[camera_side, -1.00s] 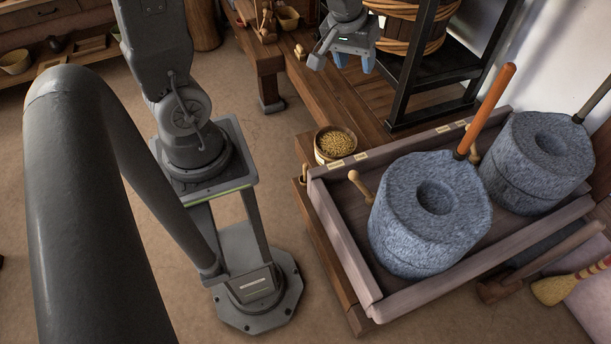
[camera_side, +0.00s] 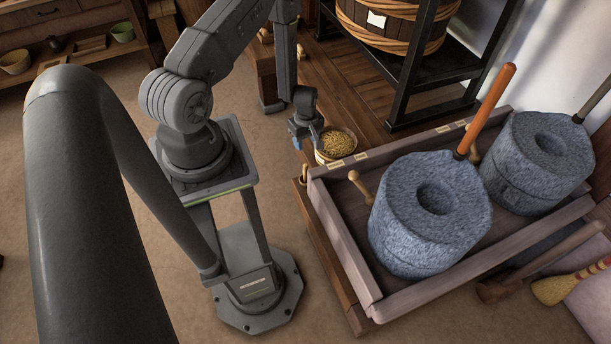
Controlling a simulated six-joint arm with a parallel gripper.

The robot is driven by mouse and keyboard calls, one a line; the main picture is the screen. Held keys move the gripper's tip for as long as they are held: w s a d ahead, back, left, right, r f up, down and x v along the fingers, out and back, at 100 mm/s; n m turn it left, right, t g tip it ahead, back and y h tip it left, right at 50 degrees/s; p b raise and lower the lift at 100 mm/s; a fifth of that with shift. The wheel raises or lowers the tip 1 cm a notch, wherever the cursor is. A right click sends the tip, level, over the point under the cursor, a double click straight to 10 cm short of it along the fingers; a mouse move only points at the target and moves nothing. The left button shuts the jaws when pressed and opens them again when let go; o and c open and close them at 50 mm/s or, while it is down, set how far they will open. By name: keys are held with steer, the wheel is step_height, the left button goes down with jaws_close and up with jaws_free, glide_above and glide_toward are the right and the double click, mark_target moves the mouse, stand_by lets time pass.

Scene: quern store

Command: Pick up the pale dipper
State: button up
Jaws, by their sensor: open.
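A small pale wooden handle (camera_side: 304,174) stands up at the left edge of the bench, just left of the tray corner. It looks like the pale dipper, but its lower part is hidden, so I cannot be sure. My gripper (camera_side: 308,144) hangs pointing down, a little above this handle in the picture and just left of the grain bowl. Its blue-tipped jaws are open and I see nothing between them. It looks apart from the handle, though the exact height gap cannot be told.
The bowl of grain (camera_side: 336,143) is close to my gripper's right. A wooden tray (camera_side: 345,262) holds two grey stone querns (camera_side: 410,232), one with an orange handle (camera_side: 487,108). A black metal stand (camera_side: 408,90) rises behind.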

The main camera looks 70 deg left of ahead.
mark_target(305, 165)
step_height(305, 165, down, 14)
steer(key=shift+r, duration=0.25)
stand_by(0.4)
steer(key=shift+c, duration=0.4)
jaws_close()
